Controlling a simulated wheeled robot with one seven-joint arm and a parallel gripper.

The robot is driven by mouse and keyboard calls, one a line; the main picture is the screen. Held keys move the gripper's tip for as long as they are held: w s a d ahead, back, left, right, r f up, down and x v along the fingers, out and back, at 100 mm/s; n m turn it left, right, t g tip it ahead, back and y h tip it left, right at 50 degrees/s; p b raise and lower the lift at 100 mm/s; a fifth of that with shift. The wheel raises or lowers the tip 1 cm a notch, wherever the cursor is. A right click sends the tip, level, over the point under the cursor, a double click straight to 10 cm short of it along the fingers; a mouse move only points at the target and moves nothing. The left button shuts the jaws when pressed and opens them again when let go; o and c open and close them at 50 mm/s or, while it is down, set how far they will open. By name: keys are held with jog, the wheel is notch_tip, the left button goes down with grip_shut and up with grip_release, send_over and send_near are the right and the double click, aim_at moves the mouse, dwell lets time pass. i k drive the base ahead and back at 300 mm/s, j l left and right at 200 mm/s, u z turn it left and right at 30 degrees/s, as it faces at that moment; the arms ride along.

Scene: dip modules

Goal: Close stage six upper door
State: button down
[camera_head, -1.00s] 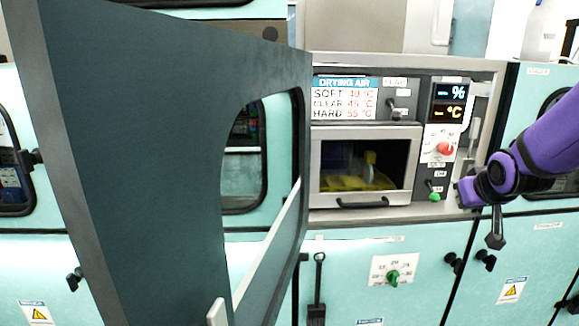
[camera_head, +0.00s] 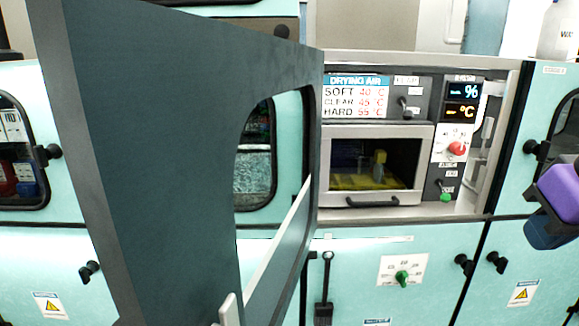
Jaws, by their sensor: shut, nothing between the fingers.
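A large dark grey door (camera_head: 160,150) stands wide open across the left half of the head view, close to me. It has a rounded window opening (camera_head: 268,150) and a pale handle bar (camera_head: 280,240) along its lower part. The door hides much of the cabinet behind it. To its right is the drying-air unit with its panel (camera_head: 356,98) and a compartment (camera_head: 370,163) behind a framed window. A purple and dark blue part of my arm (camera_head: 561,192) shows at the right edge, well apart from the door. My gripper's fingers do not show.
Pale turquoise cabinets (camera_head: 440,265) line the back, with black knobs and yellow warning labels. A red knob (camera_head: 457,148) and green knobs (camera_head: 402,278) stick out from the unit. A white bottle (camera_head: 560,30) stands on top at the right.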

aim_at(151, 104)
jog(key=i+j, duration=0.1)
jog(key=j, duration=1.1)
jog(key=k+j, duration=0.1)
jog(key=k, duration=0.5)
jog(key=k+j+u, duration=0.15)
jog(key=k, duration=0.4)
jog(key=l, duration=0.75)
jog(key=i, duration=0.05)
